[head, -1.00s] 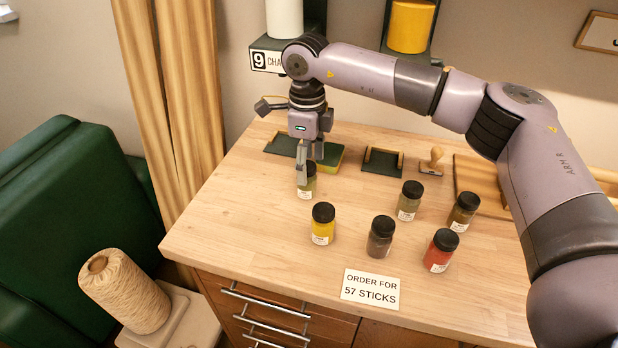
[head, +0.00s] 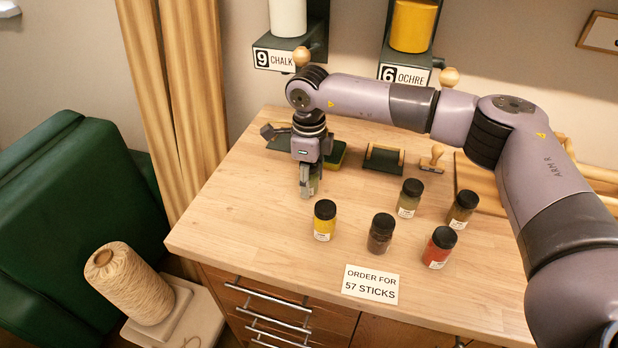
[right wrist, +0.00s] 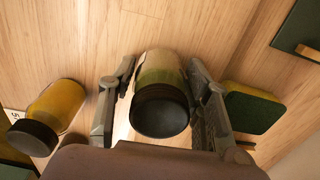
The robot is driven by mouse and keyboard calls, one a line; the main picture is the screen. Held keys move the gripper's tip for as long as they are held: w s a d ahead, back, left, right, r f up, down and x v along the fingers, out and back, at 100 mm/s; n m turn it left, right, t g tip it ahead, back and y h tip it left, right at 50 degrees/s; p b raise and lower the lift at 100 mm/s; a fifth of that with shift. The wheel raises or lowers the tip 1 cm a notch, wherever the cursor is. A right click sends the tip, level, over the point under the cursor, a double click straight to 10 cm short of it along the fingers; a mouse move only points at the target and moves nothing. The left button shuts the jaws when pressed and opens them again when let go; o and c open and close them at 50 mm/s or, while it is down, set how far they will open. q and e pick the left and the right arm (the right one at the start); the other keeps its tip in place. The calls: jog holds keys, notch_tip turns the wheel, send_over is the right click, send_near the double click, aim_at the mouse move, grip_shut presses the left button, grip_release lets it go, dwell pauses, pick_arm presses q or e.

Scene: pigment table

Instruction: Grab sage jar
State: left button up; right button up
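A jar with muted green contents and a black lid (right wrist: 160,110) stands between the fingers of my right gripper (right wrist: 160,72) in the right wrist view. Narrow gaps seem to show beside the jar, so the fingers look open around it. In the head view my right gripper (head: 306,188) is low over the table and hides most of this green jar (head: 315,184). Another olive-green jar (head: 409,200) stands to the right. The jar labels are too small to read. My left gripper is not in view.
A yellow jar (head: 325,222) stands close in front, with a dark brown jar (head: 381,235), a red jar (head: 439,249) and a brownish jar (head: 462,211) to the right. A green sponge (right wrist: 252,108) lies beside the gripper. An order card (head: 371,285) lies at the front edge.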

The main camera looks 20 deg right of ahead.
jog(key=c, duration=0.8)
jog(key=shift+r, duration=0.15)
